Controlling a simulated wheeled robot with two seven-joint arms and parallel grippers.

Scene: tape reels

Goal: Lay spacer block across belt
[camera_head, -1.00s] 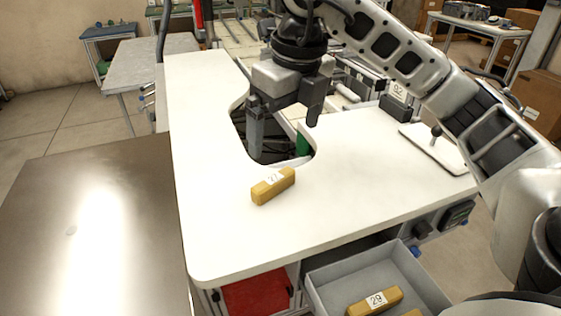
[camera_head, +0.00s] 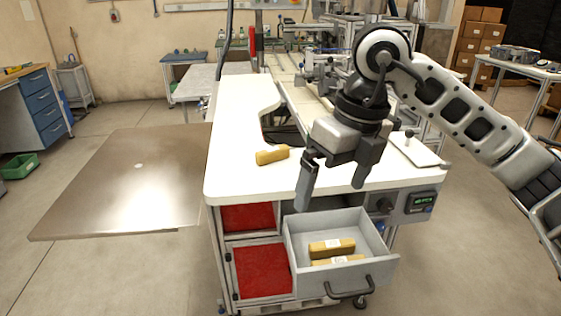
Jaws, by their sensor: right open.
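A yellow spacer block (camera_head: 272,155) lies on the white worktop near its left cutout. Two more yellow blocks lie in the open grey drawer below: one block (camera_head: 332,247) in full view, and a second block (camera_head: 338,261) partly hidden by the drawer front. My right gripper (camera_head: 331,194) is open and empty, its fingers pointing down above the drawer at the worktop's front edge. The conveyor belt (camera_head: 305,92) runs away behind the worktop, partly hidden by my right arm. My left gripper is out of view.
The white worktop (camera_head: 235,150) is mostly clear. The drawer (camera_head: 374,268) juts out in front. A white plate with a knob (camera_head: 416,150) lies at the right.

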